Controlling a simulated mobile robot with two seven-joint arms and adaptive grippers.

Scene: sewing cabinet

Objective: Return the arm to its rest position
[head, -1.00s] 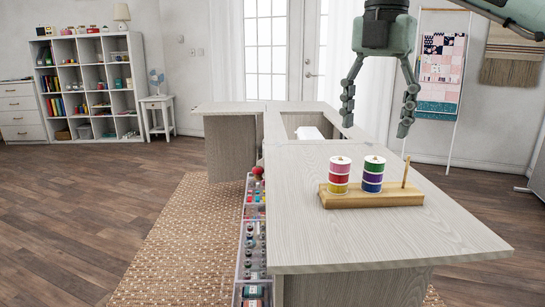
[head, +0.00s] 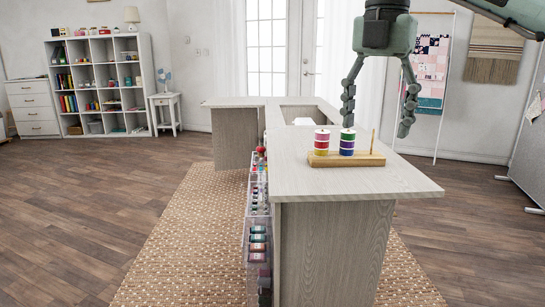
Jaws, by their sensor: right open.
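My right gripper (head: 379,103) hangs from the top of the head view with its fingers pointing down and spread apart. It is open and empty, in the air above and behind the right end of the wooden spool holder as seen in the picture. The wooden spool holder (head: 346,160) lies on the cabinet top (head: 330,182). Stacked thread spools stand on it: one stack (head: 322,142) pink, red and yellow, the other (head: 347,142) green, blue and purple. A bare peg (head: 373,142) stands at its right end. My left gripper is not in view.
An open recess with a white object (head: 303,121) lies behind the spool holder. Clear drawers of spools (head: 257,235) stick out on the cabinet's left side. A woven rug (head: 190,235) lies below. A quilt stand (head: 428,75) stands behind. Floor at left is free.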

